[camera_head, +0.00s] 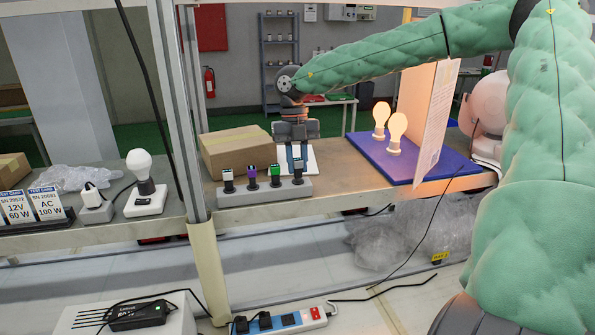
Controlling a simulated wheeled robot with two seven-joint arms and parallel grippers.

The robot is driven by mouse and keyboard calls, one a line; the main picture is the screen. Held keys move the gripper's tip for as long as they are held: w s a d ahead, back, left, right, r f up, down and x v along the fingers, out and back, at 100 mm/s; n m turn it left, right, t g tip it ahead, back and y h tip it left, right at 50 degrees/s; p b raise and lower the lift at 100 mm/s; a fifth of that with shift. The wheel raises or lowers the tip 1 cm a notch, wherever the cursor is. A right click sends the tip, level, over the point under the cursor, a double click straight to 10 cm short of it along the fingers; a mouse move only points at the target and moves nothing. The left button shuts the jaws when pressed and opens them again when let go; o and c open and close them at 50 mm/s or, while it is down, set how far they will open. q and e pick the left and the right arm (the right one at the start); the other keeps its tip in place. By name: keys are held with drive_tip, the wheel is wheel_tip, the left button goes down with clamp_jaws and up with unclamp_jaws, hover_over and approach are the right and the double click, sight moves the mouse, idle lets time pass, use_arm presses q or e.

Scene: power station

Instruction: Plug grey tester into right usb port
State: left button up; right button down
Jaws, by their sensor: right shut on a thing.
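A grey holder block (262,193) stands on the shelf's front edge with several small testers in a row. From the left come a white-topped one (228,177), a purple one (252,175) and a green one (275,172). My right gripper (297,164) points down over the block's right end, shut on the tester (298,175) there, which looks grey and is partly hidden by the fingers. This tester still appears to be at its slot; I cannot tell whether it is lifted. No USB port can be made out clearly. My left gripper is out of view.
A cardboard box (238,150) sits behind the block. Right is a blue board (425,165) with two lit bulbs and an upright panel (424,110). Left are a white bulb on a base (145,190) and test cards (32,205). A power strip (285,321) lies below; a post (180,100) stands left.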

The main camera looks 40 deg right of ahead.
sight(298, 159)
drive_tip(key=shift+s+a+v, duration=0.1)
drive_tip(key=shift+s+v, duration=0.05)
drive_tip(key=shift+v, duration=0.65)
drive_tip(key=shift+s+a+v, duration=0.1)
drive_tip(key=shift+s+v, duration=0.1)
drive_tip(key=shift+v, duration=0.6)
drive_tip(key=shift+s+a+v, duration=0.1)
drive_tip(key=shift+s+v, duration=0.05)
drive_tip(key=shift+v, duration=0.7)
